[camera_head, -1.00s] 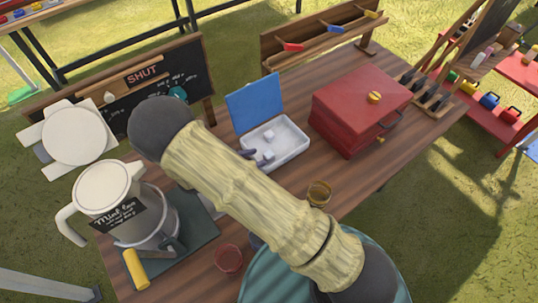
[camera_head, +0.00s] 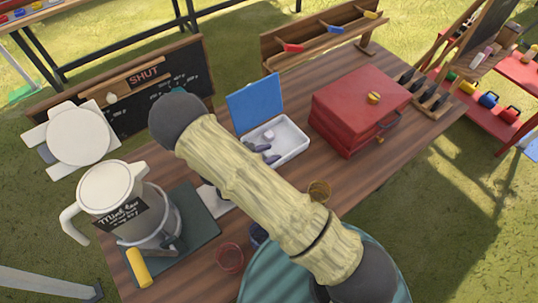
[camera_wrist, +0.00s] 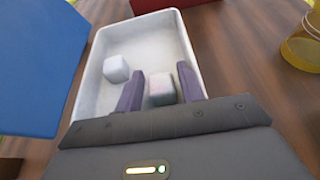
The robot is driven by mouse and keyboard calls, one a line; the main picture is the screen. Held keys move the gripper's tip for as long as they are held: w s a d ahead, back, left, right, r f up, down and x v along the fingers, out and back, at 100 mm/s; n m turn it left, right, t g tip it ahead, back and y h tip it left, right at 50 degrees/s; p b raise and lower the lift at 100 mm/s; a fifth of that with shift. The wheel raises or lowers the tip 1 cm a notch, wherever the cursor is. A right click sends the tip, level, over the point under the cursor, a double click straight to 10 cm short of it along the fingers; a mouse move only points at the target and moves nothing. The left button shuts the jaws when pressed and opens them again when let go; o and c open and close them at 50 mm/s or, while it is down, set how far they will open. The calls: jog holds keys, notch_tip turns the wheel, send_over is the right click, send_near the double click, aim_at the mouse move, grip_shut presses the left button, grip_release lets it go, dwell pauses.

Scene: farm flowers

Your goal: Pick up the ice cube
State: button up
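A white tray (camera_wrist: 152,35) with an open blue lid (camera_wrist: 35,60) holds two ice cubes. One pale ice cube (camera_wrist: 116,69) lies to the left in the wrist view. The other ice cube (camera_wrist: 161,89) is between the two purple fingers of my gripper (camera_wrist: 159,85), with a visible gap on at least the right side. My gripper is open, with its fingers reaching into the tray. In the head view, the fingertips (camera_head: 265,152) show in the white tray (camera_head: 292,146), and one ice cube (camera_head: 269,136) shows beyond them. My arm hides part of the tray there.
A red box (camera_head: 350,105) stands right of the tray. A small amber glass (camera_head: 319,190) and a red cup (camera_head: 229,257) stand on the wooden table. A white-lidded jug (camera_head: 115,195) and a dark chalkboard (camera_head: 190,70) are on the left.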

aim_at(268, 154)
jog(key=c, duration=0.7)
notch_tip(268, 154, up, 10)
jog(key=shift+b, duration=0.5)
dwell(0.5)
